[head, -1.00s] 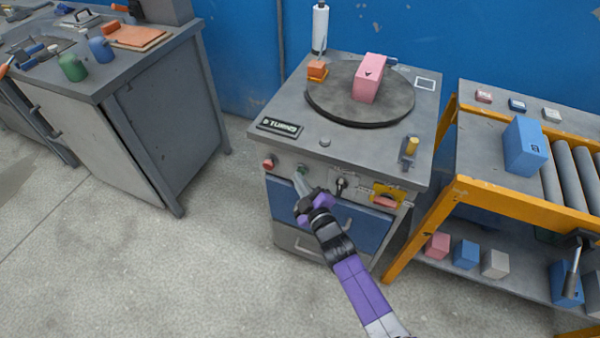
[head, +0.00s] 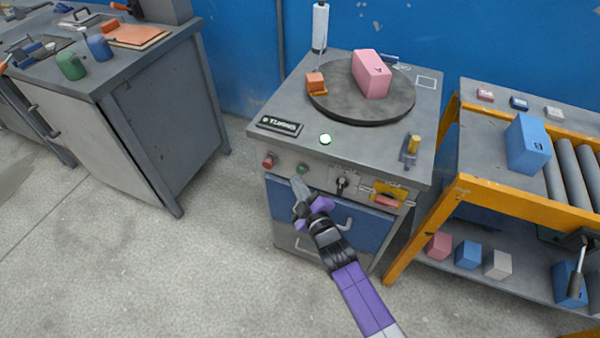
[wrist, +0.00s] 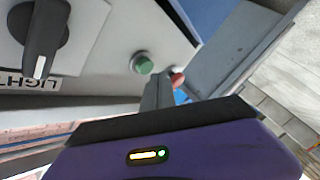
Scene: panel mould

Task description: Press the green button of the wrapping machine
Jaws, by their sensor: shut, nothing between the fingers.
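The wrapping machine (head: 345,160) is a grey cabinet with a round dark turntable (head: 345,106) on top. A pink box (head: 371,74) and a small orange block (head: 315,82) are on the turntable. The green button (head: 302,169) is on the front panel, and it also shows in the wrist view (wrist: 142,63). My gripper (head: 297,183) is shut and empty, its tip just below and in front of the green button, apart from it. A round lamp (head: 325,139) on the top is lit green. The small dark display (head: 280,125) shows lettering that I cannot read surely.
A red button (head: 269,160) is left of the green one. A black rotary knob (head: 342,183) and a yellow-backed red control (head: 388,195) are to the right. A yellow-framed roller table (head: 470,190) stands at right, a grey workbench (head: 150,80) at left.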

